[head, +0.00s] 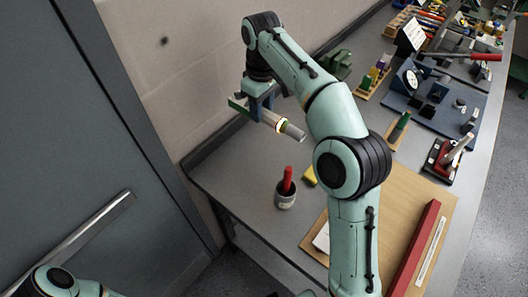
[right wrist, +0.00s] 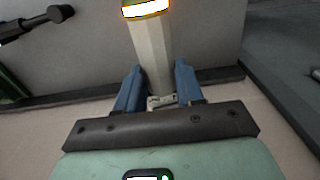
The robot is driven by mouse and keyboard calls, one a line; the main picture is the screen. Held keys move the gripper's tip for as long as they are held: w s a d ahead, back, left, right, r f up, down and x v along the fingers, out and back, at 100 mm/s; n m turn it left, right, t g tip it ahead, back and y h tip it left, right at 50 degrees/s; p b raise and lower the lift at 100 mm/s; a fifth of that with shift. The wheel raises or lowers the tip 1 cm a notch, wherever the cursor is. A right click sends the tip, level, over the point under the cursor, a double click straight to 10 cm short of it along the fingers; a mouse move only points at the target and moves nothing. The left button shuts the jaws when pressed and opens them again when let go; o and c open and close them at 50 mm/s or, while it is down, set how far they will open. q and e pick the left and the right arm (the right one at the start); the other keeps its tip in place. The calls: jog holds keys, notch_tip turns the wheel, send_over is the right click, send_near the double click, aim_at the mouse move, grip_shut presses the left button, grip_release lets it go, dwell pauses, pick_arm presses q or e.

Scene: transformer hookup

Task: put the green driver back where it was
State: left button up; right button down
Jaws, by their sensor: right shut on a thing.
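My right gripper (head: 262,104) is raised above the back left part of the bench. Its blue fingers (right wrist: 157,88) are shut on a pale, faceted rod-like tool (right wrist: 152,50) with a glowing yellow-white ring (head: 282,125) and a grey end. The held tool lies tilted in the head view, clear of the bench. It does not look green. A green-handled piece (head: 400,122), possibly the green driver, rests in a small wooden holder at the right of my arm; I cannot tell for sure. My left gripper is out of view.
A grey cup (head: 285,196) with a red-handled tool stands on the bench (head: 236,174) below the held tool. A wooden board (head: 432,190) with a long red bar (head: 415,250) lies front right. A blue mat (head: 440,118) with instruments is farther back. The left bench corner is clear.

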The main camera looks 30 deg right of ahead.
jog(key=f+b, duration=0.1)
jog(key=f, duration=0.5)
jog(key=f+b, duration=0.2)
jog(key=f, duration=0.4)
jog(key=shift+s+f, duration=0.2)
jog(key=shift+f, duration=0.05)
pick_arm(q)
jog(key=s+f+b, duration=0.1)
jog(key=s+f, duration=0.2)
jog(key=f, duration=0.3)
pick_arm(e)
jog(key=shift+f, duration=2.6)
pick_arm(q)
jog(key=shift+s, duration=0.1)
pick_arm(e)
jog(key=shift+f, duration=0.2)
jog(key=c, duration=0.7)
grip_release()
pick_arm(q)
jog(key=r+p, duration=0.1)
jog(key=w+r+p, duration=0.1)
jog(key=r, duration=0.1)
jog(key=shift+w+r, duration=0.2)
pick_arm(e)
notch_tip(320, 180, up, 12)
jog(key=shift+r, duration=0.15)
